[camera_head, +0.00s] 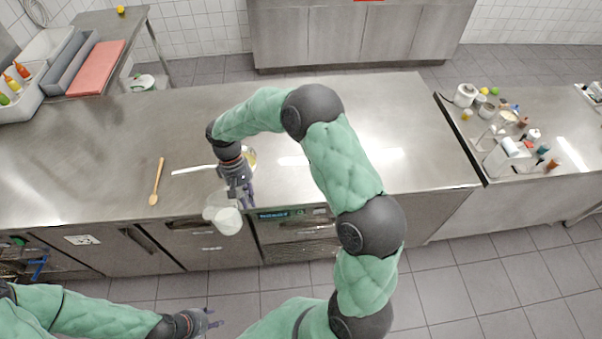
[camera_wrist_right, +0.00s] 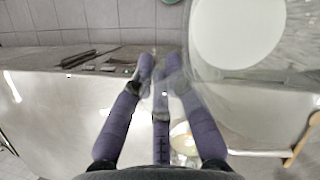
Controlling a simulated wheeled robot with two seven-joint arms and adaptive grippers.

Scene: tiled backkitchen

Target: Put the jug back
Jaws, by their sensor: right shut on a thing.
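The jug (camera_head: 222,215) is a clear vessel with white contents, held in front of the steel counter's near edge. In the right wrist view the jug (camera_wrist_right: 238,35) fills the upper right, with its white contents showing. My right gripper (camera_head: 243,196) is shut on the jug, its fingers (camera_wrist_right: 160,65) meeting beside the jug's wall. The handle is hard to make out between the fingers. My left gripper (camera_head: 213,319) is low in the head view, away from the counter; it is empty and its fingers look spread.
The steel counter (camera_head: 90,150) holds a wooden spoon (camera_head: 156,184) and a pale-handled utensil (camera_head: 195,169) partly hidden behind my right wrist. Drawers and an appliance (camera_head: 292,214) line the front. A second counter at right carries bottles and a white pot (camera_head: 466,94). The counter's left middle is clear.

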